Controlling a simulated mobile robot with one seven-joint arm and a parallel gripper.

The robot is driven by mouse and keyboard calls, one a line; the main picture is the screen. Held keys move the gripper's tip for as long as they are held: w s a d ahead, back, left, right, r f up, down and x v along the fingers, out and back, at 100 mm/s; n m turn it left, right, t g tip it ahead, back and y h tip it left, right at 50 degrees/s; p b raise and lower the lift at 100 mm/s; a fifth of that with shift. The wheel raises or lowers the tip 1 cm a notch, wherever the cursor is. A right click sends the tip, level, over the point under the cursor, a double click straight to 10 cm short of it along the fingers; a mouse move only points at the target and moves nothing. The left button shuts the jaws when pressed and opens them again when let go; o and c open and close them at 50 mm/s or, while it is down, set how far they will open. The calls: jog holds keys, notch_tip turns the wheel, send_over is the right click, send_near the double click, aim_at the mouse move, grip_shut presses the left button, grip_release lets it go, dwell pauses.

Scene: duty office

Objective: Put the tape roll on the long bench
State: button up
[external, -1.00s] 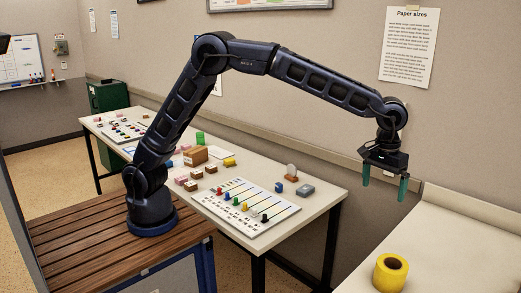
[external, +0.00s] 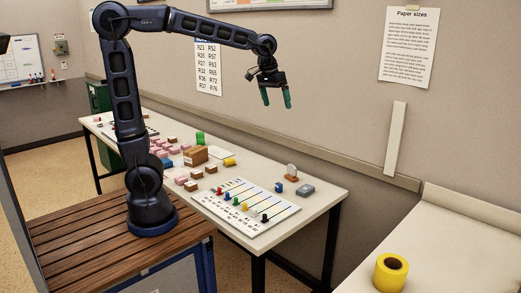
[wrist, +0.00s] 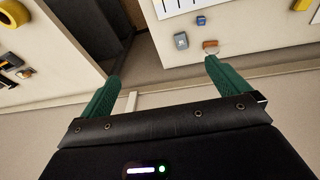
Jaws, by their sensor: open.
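The yellow tape roll (external: 391,272), with a dark core, lies flat on the pale bench top (external: 455,245) at the right. It also shows, cut off, in the top left corner of the wrist view (wrist: 13,13). A long pale bench (external: 318,202) on dark legs runs along the wall in the middle of the external view, with many small things on it. My gripper (external: 277,104) is open and empty, high in the air near the wall, left of the tape roll and well apart from it. Its two green fingers (wrist: 162,72) are spread in the wrist view.
A white board with coloured pegs (external: 247,205), a blue block (external: 279,187), a grey box (external: 305,190) and a brown box (external: 195,156) stand on the long bench. Bare top shows at its right end. A gap separates the two benches. A pale strip (external: 396,140) stands against the wall.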

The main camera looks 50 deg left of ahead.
jog(key=s+a+f+t, duration=0.1)
jog(key=s+a+f, duration=0.2)
jog(key=s+a, duration=0.7)
jog(key=s+a+f+t+y, duration=0.1)
jog(key=s+a+f, duration=0.3)
jog(key=s+a, duration=0.6)
jog(key=a, duration=0.4)
jog(key=shift+s+n+y, duration=0.15)
jog(key=shift+n+y, duration=0.15)
jog(key=shift+n, duration=0.1)
